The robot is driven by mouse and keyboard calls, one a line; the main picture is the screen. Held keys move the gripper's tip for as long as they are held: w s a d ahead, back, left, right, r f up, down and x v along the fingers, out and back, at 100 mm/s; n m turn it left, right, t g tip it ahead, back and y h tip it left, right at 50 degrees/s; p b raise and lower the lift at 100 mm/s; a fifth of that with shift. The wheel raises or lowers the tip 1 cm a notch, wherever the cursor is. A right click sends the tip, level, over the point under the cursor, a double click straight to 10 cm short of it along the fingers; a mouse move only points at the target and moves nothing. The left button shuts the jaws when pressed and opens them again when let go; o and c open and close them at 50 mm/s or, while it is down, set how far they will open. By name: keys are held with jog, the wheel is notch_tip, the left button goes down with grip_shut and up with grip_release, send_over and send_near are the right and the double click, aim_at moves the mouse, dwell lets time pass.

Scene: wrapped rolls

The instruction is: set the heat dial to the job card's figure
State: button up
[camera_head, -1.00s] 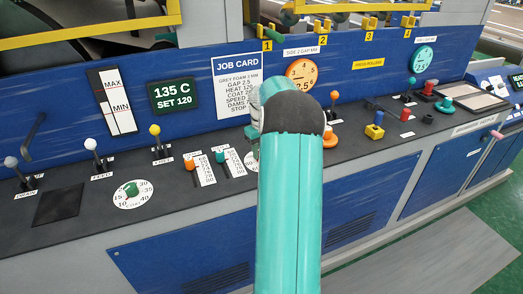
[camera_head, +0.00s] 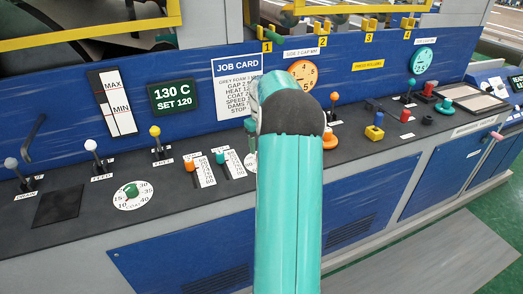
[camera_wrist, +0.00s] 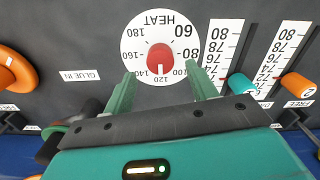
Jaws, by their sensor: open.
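The heat dial (camera_wrist: 134,40) is a white disc with a red knob (camera_wrist: 160,58), upside down in the wrist view. The knob's white mark points at 120. My gripper (camera_wrist: 162,90) is open, its two green fingers spread at the dial's lower edge, with the knob between and just beyond their tips; I cannot tell whether they touch the panel. The job card (camera_head: 237,75) hangs on the blue back panel in the head view; my arm hides part of its text, including the end of the HEAT line. The display (camera_head: 174,96) reads 130 C, SET 120.
A teal slider (camera_wrist: 240,84) and an orange slider (camera_wrist: 298,84) stand right of the dial in the wrist view. An orange knob (camera_wrist: 14,70) is at the left, by a GLUE IN label. Another dial (camera_head: 132,195) and several levers line the console in the head view.

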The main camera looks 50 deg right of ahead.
notch_tip(320, 180, up, 10)
jog(key=shift+r, duration=0.25)
dwell(0.5)
jog(key=w+a+r+n+t+h, duration=0.1)
jog(key=a+r, duration=0.3)
jog(key=a, duration=1)
jog(key=a+r+n+t, duration=0.1)
jog(key=a+r, duration=0.3)
jog(key=a, duration=1.1)
jog(key=s+a+f+n+t, duration=0.1)
jog(key=s+a+f, duration=0.2)
jog(key=s+a, duration=0.4)
jog(key=s+a+f+t+y, duration=0.1)
jog(key=s+a+f+t, duration=0.1)
jog(key=s+a, duration=0.6)
jog(key=a+f, duration=0.1)
jog(key=a, duration=0.3)
jog(key=shift+a+n+t, duration=0.3)
jog(key=shift+a+n, duration=0.05)
jog(key=shift+n, duration=0.05)
